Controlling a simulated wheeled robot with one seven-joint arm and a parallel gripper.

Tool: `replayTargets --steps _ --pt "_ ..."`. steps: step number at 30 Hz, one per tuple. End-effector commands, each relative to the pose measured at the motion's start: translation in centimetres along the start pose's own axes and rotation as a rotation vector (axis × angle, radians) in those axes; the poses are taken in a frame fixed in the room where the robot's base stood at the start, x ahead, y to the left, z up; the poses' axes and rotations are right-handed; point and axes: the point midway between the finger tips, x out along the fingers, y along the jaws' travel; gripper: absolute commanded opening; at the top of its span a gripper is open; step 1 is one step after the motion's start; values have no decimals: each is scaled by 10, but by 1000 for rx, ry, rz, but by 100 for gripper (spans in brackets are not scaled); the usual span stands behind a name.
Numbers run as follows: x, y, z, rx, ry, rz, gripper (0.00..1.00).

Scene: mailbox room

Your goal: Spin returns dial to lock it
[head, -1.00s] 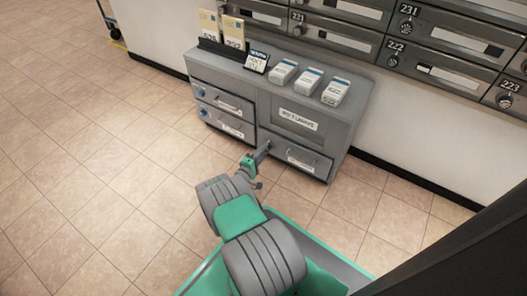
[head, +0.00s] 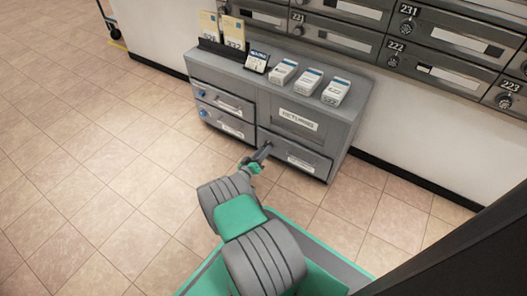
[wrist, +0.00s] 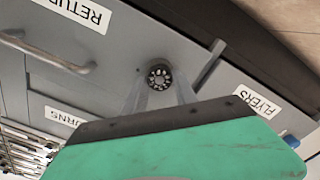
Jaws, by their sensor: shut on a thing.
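The returns dial (wrist: 158,76), a small dark knob with a ribbed rim and pale face, is on the grey front of the returns drawer (wrist: 110,60) in the wrist view. The drawer is closed and has a curved handle and a RETURNS label. My gripper (wrist: 159,90) is shut on the dial, with one finger on either side of it. In the head view my gripper (head: 265,150) reaches the left end of the lower right drawer (head: 297,157), and the dial is hidden behind it there.
White card stacks (head: 308,82) and yellow leaflets (head: 233,32) stand on top. Numbered mailboxes (head: 455,40) line the wall above. The tiled floor (head: 80,150) at left is clear.

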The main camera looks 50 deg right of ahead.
Motion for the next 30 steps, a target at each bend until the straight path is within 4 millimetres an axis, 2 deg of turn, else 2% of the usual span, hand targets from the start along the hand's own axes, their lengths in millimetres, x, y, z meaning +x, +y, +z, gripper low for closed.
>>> replayTargets --steps 6,15,30 --pt "0 0 -1 198 1 -2 0" --pt "0 0 -1 407 1 -2 0" --pt "0 0 -1 518 1 -2 0"
